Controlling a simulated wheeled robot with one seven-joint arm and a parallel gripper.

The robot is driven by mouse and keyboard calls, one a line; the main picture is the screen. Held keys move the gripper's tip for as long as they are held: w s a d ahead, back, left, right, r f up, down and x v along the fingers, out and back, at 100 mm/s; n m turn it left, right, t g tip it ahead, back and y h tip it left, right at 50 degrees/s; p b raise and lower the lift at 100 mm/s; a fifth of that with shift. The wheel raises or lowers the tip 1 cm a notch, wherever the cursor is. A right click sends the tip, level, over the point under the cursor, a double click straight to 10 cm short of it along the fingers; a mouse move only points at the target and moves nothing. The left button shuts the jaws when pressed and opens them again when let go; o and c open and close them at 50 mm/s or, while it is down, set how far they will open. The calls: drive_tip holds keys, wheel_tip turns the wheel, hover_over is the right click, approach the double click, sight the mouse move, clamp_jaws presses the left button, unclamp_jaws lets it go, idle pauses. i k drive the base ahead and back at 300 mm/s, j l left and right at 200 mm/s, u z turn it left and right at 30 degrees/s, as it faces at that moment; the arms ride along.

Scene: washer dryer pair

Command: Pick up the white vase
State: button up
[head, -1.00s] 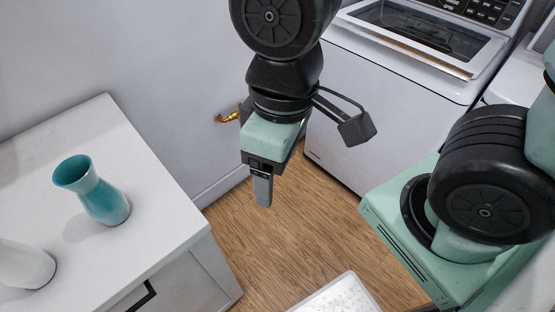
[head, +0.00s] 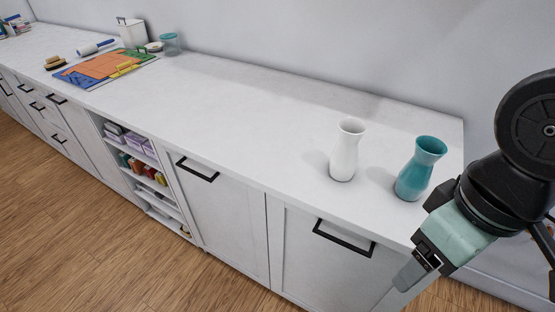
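The white vase (head: 345,150) stands upright on the white counter near its right end, in the head view. A teal vase (head: 418,172) stands upright to its right, a small gap apart. My gripper (head: 408,276) is at the lower right, in front of the counter's right end, pointing down and left.
The white counter (head: 225,115) is clear left of the vases. Far left are a colourful mat (head: 105,68), a white canister (head: 132,33) and a teal-lidded jar (head: 171,43). Black handles (head: 343,238) stick out from the cabinet fronts. Wooden floor (head: 75,230) lies open in front.

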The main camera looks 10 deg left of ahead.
sight(345, 161)
drive_tip(key=u, duration=0.4)
drive_tip(key=z, duration=0.5)
drive_tip(key=j+z, duration=0.25)
drive_tip(key=z, duration=0.2)
drive_tip(key=j+z, duration=0.2)
drive_tip(key=z, duration=0.2)
drive_tip(key=j+z, duration=0.25)
drive_tip(key=z, duration=0.2)
drive_tip(key=k+j+z, duration=0.1)
drive_tip(key=z, duration=0.3)
drive_tip(key=k+j+z, duration=0.15)
drive_tip(key=k+j, duration=0.15)
drive_tip(key=j, duration=0.2)
drive_tip(key=k+j+z, duration=0.15)
drive_tip(key=k+j, duration=0.15)
drive_tip(key=j, duration=0.15)
drive_tip(key=k+j+z, duration=0.15)
drive_tip(key=k+j, duration=0.2)
drive_tip(key=j, duration=0.1)
